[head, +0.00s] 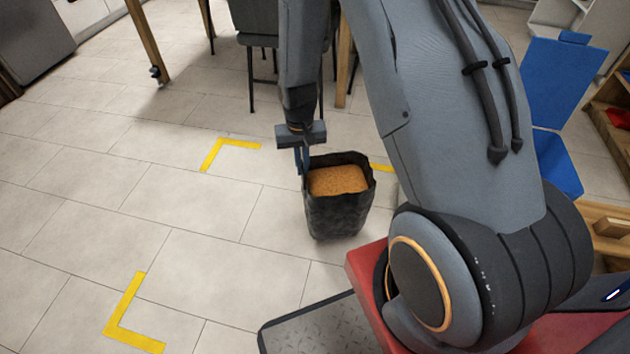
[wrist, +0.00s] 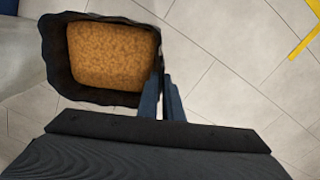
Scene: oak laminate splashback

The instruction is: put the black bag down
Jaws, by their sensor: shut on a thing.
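The black bag (head: 338,214) is open at the top and full of orange-brown grainy stuff. It hangs or stands upright at the middle of the head view; I cannot tell whether its base touches the floor. My gripper (head: 301,160) is shut on the bag's left rim and points down. In the wrist view the bag (wrist: 55,82) is at the upper left, and my gripper (wrist: 163,98) pinches its rim at the right side.
Yellow corner marks (head: 138,312) lie on the pale tiled floor, with clear floor between them. A chair (head: 258,40) and table legs stand behind. A blue chair (head: 560,85) and wooden shelving (head: 610,125) are at the right.

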